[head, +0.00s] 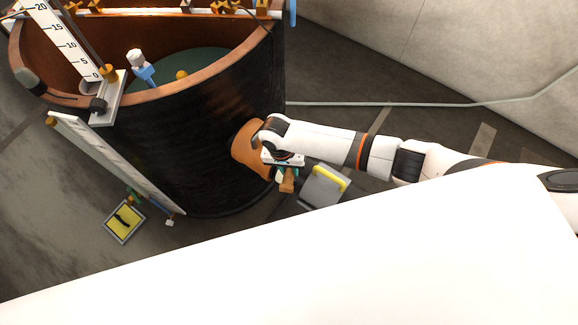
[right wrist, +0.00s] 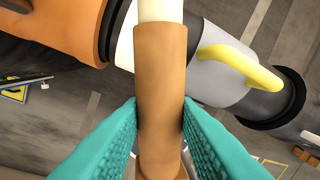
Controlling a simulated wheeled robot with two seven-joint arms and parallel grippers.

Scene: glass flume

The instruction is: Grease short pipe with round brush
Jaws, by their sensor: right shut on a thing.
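My right gripper (head: 280,172) is beside the lower right side of the large dark tank. In the right wrist view its teal fingers (right wrist: 160,125) are shut on a brown handle (right wrist: 160,70) with a cream shaft, which I take to be the round brush. The handle's end (head: 287,184) shows below the gripper in the head view. The bristles are not visible. An orange-brown stub on the tank's side, likely the short pipe (head: 246,150), is just left of my wrist, which partly covers it. Whether the brush touches it cannot be told. My left gripper is not in view.
The tank (head: 190,150) has a copper-coloured rim and a scale (head: 65,35). A grey object with a yellow handle (head: 325,185) is right of my gripper. A yellow tray (head: 124,221) lies on the floor. A pale hose (head: 400,104) runs along the wall.

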